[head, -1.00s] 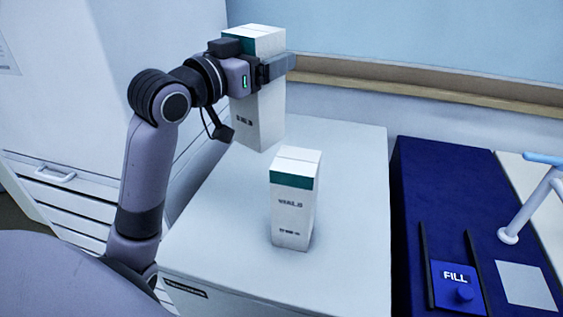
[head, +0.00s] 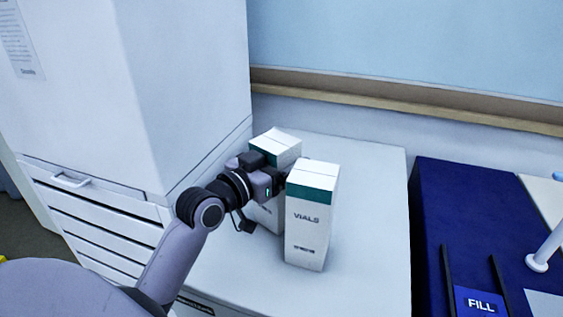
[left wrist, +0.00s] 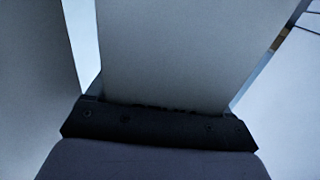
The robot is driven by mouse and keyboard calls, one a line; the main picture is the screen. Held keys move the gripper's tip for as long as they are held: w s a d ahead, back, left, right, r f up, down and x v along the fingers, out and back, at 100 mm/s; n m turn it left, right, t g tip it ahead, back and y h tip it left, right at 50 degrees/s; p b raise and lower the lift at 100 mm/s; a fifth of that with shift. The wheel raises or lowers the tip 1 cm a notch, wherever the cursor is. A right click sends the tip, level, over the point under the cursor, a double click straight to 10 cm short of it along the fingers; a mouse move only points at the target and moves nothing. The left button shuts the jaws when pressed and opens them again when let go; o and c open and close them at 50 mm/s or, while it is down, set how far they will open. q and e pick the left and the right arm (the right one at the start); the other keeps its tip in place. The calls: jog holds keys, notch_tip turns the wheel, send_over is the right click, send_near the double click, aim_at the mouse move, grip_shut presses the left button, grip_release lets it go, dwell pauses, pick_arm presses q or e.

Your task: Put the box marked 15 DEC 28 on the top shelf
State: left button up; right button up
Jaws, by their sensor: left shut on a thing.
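My left gripper (head: 272,184) is shut on a white box with a green band (head: 276,143). In the head view this held box stands upright behind and left of a second box. Its lower part is partly hidden, and I cannot tell whether it rests on the bench top. The second white box, marked VIALS (head: 308,230), stands upright on the bench top in front. The small print on both boxes is too blurred to read a date. In the left wrist view the held box (left wrist: 170,55) fills the middle above a dark finger. I cannot make out the top shelf.
The pale bench top (head: 370,210) has free room right of the boxes. A large white cabinet (head: 190,90) rises at the left above drawers (head: 90,215). A blue mat (head: 460,220) with a FILL block (head: 480,303) lies right. A wall ledge (head: 400,101) runs behind.

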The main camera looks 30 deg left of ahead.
pick_arm(q)
jog(key=shift+f, duration=0.15)
jog(key=o, duration=1.3)
jog(key=shift+f, duration=0.1)
jog(key=shift+s, duration=0.1)
jog(key=s, duration=0.3)
jog(key=s+a+b, duration=0.1)
jog(key=s, duration=0.7)
jog(key=shift+s+a, duration=0.2)
jog(key=shift+a, duration=0.1)
jog(key=shift+c, duration=0.3)
